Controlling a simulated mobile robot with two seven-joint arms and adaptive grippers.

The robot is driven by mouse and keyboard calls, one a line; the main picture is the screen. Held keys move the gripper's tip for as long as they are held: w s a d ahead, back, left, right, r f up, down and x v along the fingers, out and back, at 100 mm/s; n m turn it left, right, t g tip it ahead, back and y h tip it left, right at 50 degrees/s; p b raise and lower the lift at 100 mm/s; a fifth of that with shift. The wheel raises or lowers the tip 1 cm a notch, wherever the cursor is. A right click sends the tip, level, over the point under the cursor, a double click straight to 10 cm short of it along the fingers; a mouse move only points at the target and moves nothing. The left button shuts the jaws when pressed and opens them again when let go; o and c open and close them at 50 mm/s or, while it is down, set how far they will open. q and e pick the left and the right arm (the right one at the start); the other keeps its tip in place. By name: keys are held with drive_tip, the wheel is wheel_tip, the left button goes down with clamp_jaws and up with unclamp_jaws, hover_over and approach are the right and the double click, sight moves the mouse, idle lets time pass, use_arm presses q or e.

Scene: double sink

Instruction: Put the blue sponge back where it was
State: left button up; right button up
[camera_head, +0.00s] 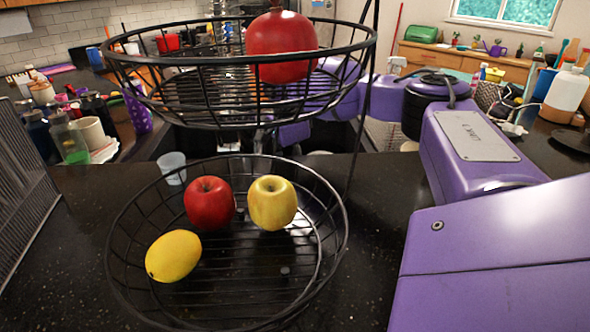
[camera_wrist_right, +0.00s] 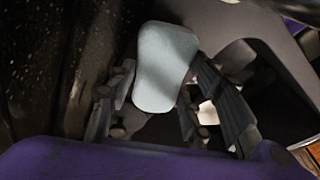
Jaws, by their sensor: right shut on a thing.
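A pale blue-grey block with rounded ends, which looks like the blue sponge (camera_wrist_right: 165,62), sits between the fingers of my right gripper (camera_wrist_right: 160,92) in the right wrist view. The gripper is shut on it. A dark speckled surface lies to its left in that view. In the head view my right arm comes in from the right and reaches behind the wire basket over the sink area. The basket hides most of the gripper there, and I cannot make out the sponge. My left gripper is not in view.
A two-tier black wire basket (camera_head: 340,245) stands on the dark counter (camera_head: 385,200) in front. It holds a red apple (camera_head: 209,202), a yellow apple (camera_head: 272,203), a lemon (camera_head: 173,256) and a pomegranate (camera_head: 281,47). A clear cup (camera_head: 172,167) stands behind its lower tier. Bottles and cups crowd the left.

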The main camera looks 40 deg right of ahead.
drive_tip(key=shift+f, duration=0.65)
drive_tip(key=shift+f, duration=0.15)
drive_tip(key=o, duration=0.8)
drive_tip(key=shift+o, duration=0.2)
wheel_tip(320, 180, up, 12)
drive_tip(key=a, duration=0.1)
drive_tip(key=shift+w+a, duration=0.25)
drive_tip(key=shift+a, duration=0.15)
drive_tip(key=shift+r, duration=0.2)
